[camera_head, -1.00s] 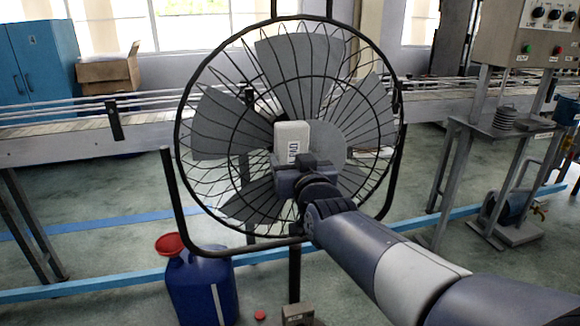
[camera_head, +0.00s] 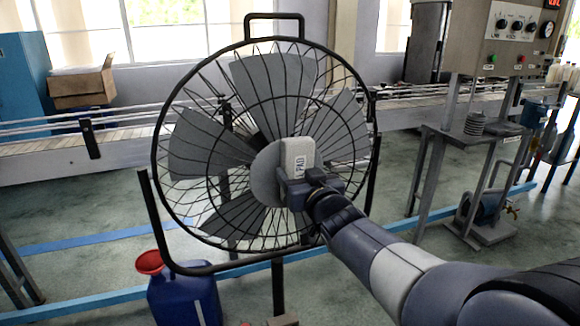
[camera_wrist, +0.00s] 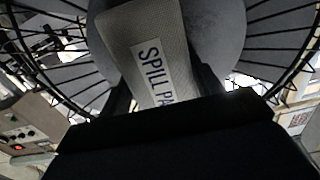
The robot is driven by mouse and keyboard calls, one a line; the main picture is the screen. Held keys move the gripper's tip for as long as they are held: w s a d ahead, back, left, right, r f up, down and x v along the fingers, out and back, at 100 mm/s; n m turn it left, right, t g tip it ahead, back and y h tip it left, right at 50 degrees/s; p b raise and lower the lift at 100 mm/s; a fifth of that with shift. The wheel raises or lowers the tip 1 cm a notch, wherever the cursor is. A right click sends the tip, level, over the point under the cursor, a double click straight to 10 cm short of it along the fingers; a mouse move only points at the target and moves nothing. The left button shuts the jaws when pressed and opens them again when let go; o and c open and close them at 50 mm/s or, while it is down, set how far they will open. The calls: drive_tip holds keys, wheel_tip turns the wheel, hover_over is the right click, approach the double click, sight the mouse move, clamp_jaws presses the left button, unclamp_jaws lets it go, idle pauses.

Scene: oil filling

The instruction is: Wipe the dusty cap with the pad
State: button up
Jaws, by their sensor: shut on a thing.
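My gripper (camera_head: 302,186) is shut on a pale grey-white pad (camera_head: 298,156) and holds it upright in front of the fan. In the wrist view the pad (camera_wrist: 150,42) stands between the two dark fingers of my gripper (camera_wrist: 165,90), and its label reads "SPILL PA", the rest hidden. The fan's round grey hub (camera_head: 268,176) lies behind the pad and to its left. I cannot tell whether the pad touches the cage.
The caged fan (camera_head: 248,80) stands in the middle. A blue canister (camera_head: 185,298) with a red funnel (camera_head: 149,262) is at lower left. A conveyor (camera_head: 45,150) runs behind. A metal stand (camera_head: 470,145) with a control box (camera_head: 515,38) and a blue pump (camera_head: 480,208) are at right.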

drive_tip(key=shift+w+d, duration=0.1)
drive_tip(key=shift+d, duration=0.25)
drive_tip(key=shift+w+d+r+p, duration=0.15)
drive_tip(key=shift+w+d+p, duration=0.1)
drive_tip(key=shift+d+p, duration=0.65)
drive_tip(key=shift+w+d+p, duration=0.3)
drive_tip(key=shift+d+p, duration=0.35)
drive_tip(key=shift+d, duration=0.25)
drive_tip(key=shift+p+v, duration=0.45)
drive_tip(key=shift+v, duration=2.5)
drive_tip(key=v, duration=0.3)
drive_tip(key=shift+p, duration=0.4)
drive_tip(key=shift+w, duration=0.1)
